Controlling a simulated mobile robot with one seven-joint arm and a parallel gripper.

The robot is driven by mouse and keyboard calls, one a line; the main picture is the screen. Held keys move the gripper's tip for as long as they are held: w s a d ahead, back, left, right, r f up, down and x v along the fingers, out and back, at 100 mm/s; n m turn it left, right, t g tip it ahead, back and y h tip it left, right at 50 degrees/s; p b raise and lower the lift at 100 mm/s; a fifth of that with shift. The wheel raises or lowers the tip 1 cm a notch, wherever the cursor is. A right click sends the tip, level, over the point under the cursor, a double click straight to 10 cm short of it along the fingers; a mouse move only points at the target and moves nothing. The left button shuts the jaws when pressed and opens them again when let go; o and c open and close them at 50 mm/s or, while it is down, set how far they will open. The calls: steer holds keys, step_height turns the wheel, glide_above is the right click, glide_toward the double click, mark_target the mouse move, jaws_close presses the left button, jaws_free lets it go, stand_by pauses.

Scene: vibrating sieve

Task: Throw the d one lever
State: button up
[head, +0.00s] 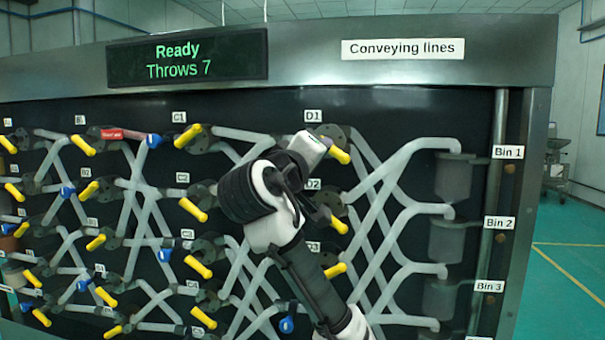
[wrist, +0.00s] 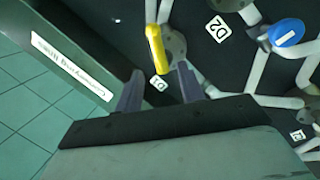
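The D1 lever has a yellow handle (head: 340,155), pointing down and to the right under the D1 label (head: 313,116) in the head view. In the wrist view the yellow handle (wrist: 155,48) stands ahead of my gripper (wrist: 160,69), roughly in line with the gap between its fingers. The fingers are spread apart, with nothing seen clamped. Whether they overlap the handle in depth I cannot tell. In the head view my gripper (head: 312,148) is beside the D1 lever, and its fingertips are not clear. My wrist partly hides the panel left of D1 and D2.
The D2 lever (head: 340,225) hangs below D1. A blue handle (wrist: 287,32) shows at right in the wrist view. Pale tubes lead to bins at right. The display (head: 187,57) reads "Ready, Throws 7". More yellow and blue levers fill the panel's left.

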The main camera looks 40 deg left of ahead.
steer(key=b+v, duration=0.1)
steer(key=v, duration=0.5)
steer(key=shift+s, duration=0.15)
